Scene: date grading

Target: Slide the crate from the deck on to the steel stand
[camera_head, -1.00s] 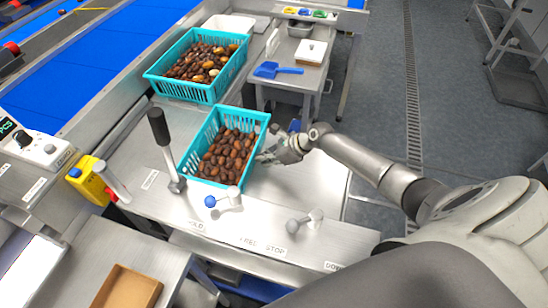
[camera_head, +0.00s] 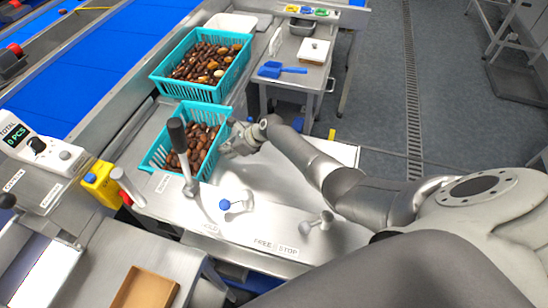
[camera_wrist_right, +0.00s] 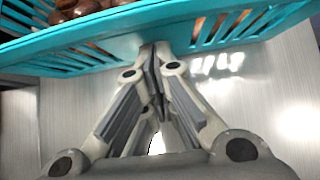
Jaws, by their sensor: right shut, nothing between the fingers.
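A teal slatted crate (camera_head: 160,146) of brown dates sits on the steel surface left of my right gripper; its near corner is partly hidden by an upright lever. Its wall fills the top of the right wrist view (camera_wrist_right: 115,44). My right gripper (camera_head: 226,152) is shut and empty, its fingertips against or very close to the crate's right wall; in the wrist view the closed fingers (camera_wrist_right: 155,52) meet that wall. Bare steel deck (camera_head: 300,175) lies to the right of the gripper. I cannot tell where the deck ends and the stand begins. My left gripper is not in view.
A black-handled lever (camera_head: 180,140) rises at the crate's near side. A blue-knobbed lever (camera_head: 225,204) and a grey knob (camera_head: 318,220) stand along the front edge. A second teal date crate (camera_head: 158,82) is behind. A side table (camera_head: 300,75) holds a blue scoop (camera_head: 272,70).

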